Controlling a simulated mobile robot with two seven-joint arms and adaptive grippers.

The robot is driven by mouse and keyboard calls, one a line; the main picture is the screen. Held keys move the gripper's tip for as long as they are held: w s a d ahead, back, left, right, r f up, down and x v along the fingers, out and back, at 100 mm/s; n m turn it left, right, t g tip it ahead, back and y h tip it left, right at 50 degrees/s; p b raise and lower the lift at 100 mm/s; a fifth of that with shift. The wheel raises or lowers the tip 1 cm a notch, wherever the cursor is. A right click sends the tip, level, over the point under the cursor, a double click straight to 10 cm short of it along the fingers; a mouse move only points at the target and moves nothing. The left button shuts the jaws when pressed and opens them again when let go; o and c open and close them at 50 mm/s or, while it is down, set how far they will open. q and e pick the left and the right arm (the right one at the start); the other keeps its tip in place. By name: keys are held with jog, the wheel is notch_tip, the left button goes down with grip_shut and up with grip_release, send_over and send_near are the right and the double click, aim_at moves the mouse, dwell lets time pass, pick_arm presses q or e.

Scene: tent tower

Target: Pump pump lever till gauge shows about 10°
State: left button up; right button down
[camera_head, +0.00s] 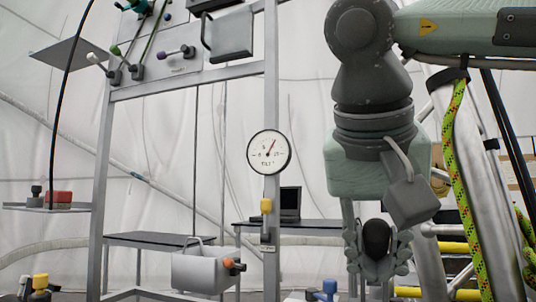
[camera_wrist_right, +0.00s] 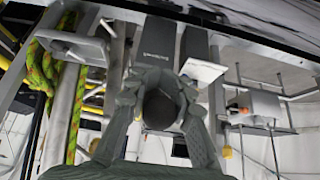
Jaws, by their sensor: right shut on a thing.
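The round white tilt gauge (camera_head: 258,144) hangs on the metal post in the head view. Its red needle points up and slightly right; the numerals are too small to read surely. My right gripper (camera_head: 376,254) is low at the right of the gauge, fingers pointing down. It is shut around a dark rounded knob (camera_head: 376,238), which looks like the end of the pump lever. The knob also shows between the fingers in the right wrist view (camera_wrist_right: 160,108). The rest of the lever is mostly hidden. My left gripper is in neither view.
A grey box with a handle (camera_head: 200,270) and a yellow-topped fitting (camera_head: 266,206) are left of the gripper. A yellow-green rope (camera_head: 464,180) runs down a metal pole close on the right. Dark tables (camera_head: 160,240) stand behind.

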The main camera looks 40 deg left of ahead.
jog(key=shift+p, duration=0.4)
jog(key=c, duration=1.2)
grip_release()
jog(key=v, duration=1.2)
